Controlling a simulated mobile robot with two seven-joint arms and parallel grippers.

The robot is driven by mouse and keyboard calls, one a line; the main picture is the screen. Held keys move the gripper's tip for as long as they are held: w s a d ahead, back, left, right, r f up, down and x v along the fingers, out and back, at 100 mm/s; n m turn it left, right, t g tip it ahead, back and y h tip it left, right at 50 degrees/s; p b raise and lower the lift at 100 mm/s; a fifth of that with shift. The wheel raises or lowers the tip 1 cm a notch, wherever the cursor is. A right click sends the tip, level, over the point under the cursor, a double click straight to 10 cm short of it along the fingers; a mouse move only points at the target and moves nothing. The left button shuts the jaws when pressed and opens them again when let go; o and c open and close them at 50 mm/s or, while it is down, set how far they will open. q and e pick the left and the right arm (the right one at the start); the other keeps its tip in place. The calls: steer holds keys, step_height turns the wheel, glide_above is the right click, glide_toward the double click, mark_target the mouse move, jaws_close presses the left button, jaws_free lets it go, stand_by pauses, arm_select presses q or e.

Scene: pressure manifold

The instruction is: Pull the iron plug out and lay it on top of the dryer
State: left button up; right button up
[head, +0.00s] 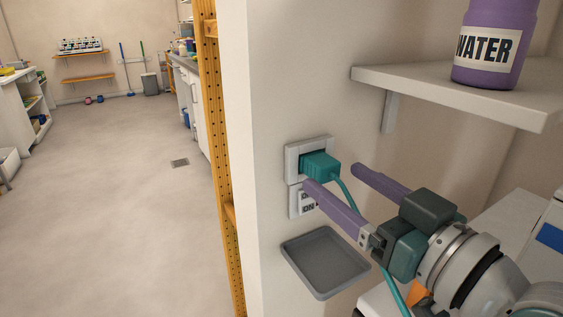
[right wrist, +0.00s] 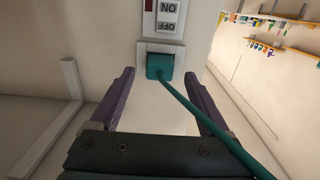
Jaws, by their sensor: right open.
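The teal iron plug (head: 319,165) sits in the white wall socket (head: 293,160), its teal cord running down past my right gripper. In the right wrist view the plug (right wrist: 160,66) is in the socket plate beyond the fingertips. My right gripper (head: 333,176) is open, its two purple fingers pointing at the wall. In the right wrist view the plug lies between the lines of the fingers, and neither finger visibly touches it. A white appliance top (head: 500,225) at the lower right may be the dryer; my arm partly hides it. My left gripper is not in view.
A grey tray (head: 325,262) is at the wall below the socket. An ON/OFF switch (right wrist: 168,17) adjoins the socket. A white shelf (head: 440,88) holding a purple WATER bottle (head: 494,45) juts out above right. Open floor (head: 110,200) lies to the left, beyond a yellow post (head: 213,110).

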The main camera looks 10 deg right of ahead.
mark_target(331, 174)
steer(key=shift+b+x, duration=0.45)
steer(key=shift+x, duration=1.35)
jaws_close()
stand_by(0.5)
stand_by(0.4)
